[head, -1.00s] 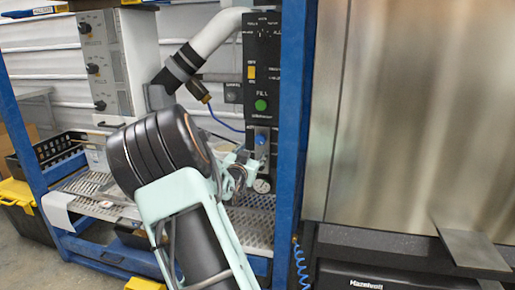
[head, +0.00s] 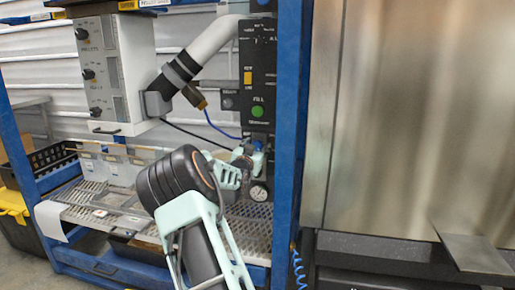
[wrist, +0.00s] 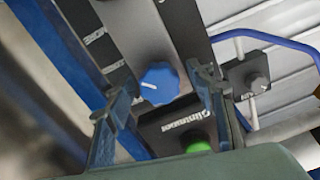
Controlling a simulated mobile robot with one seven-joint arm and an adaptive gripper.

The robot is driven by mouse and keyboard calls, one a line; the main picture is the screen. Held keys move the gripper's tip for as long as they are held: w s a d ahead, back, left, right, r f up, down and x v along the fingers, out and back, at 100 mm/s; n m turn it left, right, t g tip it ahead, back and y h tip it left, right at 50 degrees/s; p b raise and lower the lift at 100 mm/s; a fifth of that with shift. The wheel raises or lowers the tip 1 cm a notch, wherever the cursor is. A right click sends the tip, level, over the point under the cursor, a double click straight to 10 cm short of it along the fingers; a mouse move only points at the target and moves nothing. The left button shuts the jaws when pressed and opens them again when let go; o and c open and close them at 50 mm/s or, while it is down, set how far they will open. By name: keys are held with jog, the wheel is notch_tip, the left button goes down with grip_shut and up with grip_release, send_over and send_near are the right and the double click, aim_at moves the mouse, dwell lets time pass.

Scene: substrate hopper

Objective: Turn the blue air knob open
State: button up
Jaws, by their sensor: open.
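The blue air knob (wrist: 160,84) shows in the wrist view on a grey panel, with a white mark line on its face. It is small in the head view (head: 258,146), low on the control column and partly hidden by my gripper. My gripper (head: 240,160) is at the lower part of the column, just beside the knob. In the wrist view my gripper (wrist: 163,90) is open, one finger on each side of the knob. Gaps show between the fingers and the knob. I cannot tell whether the fingertips reach as deep as the knob.
A green button (head: 257,111) sits above the knob, and a round gauge (head: 259,191) below it. A blue frame post (head: 289,130) stands close on the right. A grey knob (wrist: 258,83) and a blue hose (wrist: 268,36) are near in the wrist view.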

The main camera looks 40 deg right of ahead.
jog(key=shift+w+d, duration=0.15)
jog(key=shift+d, duration=0.05)
jog(key=shift+c, duration=0.6)
jog(key=c, duration=1.1)
jog(key=shift+o, duration=0.2)
